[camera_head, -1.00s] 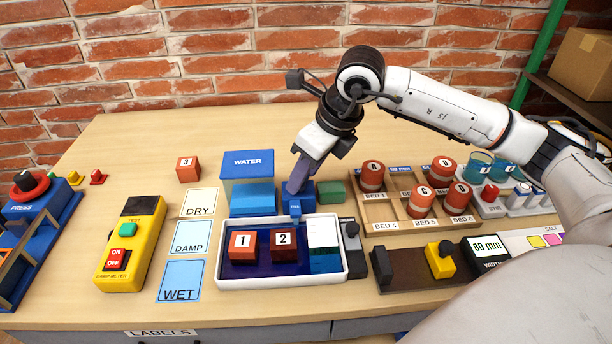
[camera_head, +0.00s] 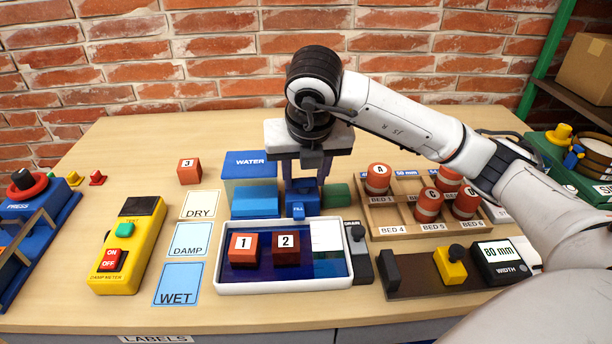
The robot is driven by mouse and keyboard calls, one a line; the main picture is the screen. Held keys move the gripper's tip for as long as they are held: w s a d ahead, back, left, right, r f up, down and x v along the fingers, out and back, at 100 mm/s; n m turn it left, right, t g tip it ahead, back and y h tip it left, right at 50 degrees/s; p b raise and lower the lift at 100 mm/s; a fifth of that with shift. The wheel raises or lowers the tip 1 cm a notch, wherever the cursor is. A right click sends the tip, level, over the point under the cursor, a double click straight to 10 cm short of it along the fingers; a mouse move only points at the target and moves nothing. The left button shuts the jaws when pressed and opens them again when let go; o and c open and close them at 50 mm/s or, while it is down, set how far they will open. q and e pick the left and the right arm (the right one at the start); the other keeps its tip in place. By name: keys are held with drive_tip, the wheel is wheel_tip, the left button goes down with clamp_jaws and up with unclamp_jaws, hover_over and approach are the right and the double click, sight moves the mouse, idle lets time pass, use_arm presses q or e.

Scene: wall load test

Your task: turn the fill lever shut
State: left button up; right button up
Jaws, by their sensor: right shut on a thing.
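My right gripper (camera_head: 304,176) points down behind the white tray (camera_head: 284,287), shut on the blue fill lever (camera_head: 303,187). The lever stands between its fingers on a blue block labelled FILL (camera_head: 298,212), and the gripper hides part of it. The tray holds dark blue water, with red blocks 1 (camera_head: 243,250) and 2 (camera_head: 286,248) standing in it and a white gauge panel (camera_head: 325,236) at its right end. A blue WATER tank (camera_head: 250,165) stands behind, left of the lever. My left gripper is not in view.
A green block (camera_head: 338,196) sits close right of the gripper. The DRAIN lever (camera_head: 356,237) stands right of the tray. A wooden rack with orange pots (camera_head: 377,179) is farther right. Block 3 (camera_head: 189,171) and a yellow damp meter (camera_head: 130,245) stand left.

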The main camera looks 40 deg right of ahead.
drive_tip(key=shift+m, duration=0.5)
drive_tip(key=o, duration=1)
drive_tip(key=shift+o, duration=0.2)
drive_tip(key=shift+a, duration=0.1)
